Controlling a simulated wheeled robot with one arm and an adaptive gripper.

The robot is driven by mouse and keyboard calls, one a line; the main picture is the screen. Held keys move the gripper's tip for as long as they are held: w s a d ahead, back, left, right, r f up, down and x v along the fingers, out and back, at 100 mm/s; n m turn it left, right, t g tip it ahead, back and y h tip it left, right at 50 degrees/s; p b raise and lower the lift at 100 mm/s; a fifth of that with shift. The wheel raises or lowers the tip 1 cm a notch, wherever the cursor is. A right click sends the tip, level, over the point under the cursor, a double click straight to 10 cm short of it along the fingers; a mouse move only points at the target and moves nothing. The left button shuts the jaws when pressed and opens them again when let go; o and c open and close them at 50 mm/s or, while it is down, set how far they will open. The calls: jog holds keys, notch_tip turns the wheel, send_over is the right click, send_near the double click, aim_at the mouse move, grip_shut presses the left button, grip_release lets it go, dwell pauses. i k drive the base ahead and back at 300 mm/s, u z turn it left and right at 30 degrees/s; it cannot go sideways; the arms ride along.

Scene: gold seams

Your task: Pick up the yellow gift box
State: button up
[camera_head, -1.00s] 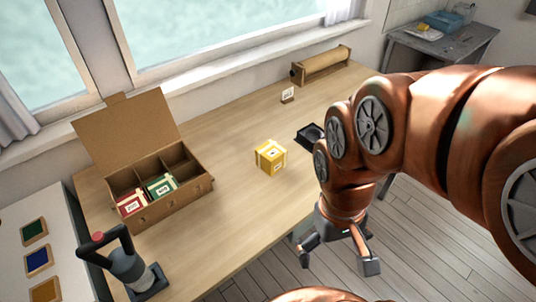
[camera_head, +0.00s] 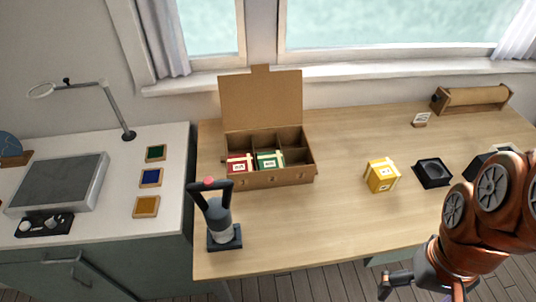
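The yellow gift box (camera_head: 381,175) stands on the wooden table (camera_head: 340,220), right of the middle, with a pale ribbon and a label. My gripper (camera_head: 420,293) is at the bottom right, in front of the table's front edge and apart from the box. One finger and part of the other show; the rest is cut off by the frame's lower edge. The fingers are spread and nothing shows between them.
A cardboard box (camera_head: 294,178) with compartments holds a red box (camera_head: 240,165) and a green box (camera_head: 270,160). A dark-handled device (camera_head: 219,222) stands front left. Table space in front is clear.

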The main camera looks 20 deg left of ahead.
aim_at(380, 175)
jog(key=u, duration=0.35)
jog(key=k, duration=0.5)
jog(key=u, duration=0.95)
jog(key=i, duration=0.75)
jog(key=z, duration=0.45)
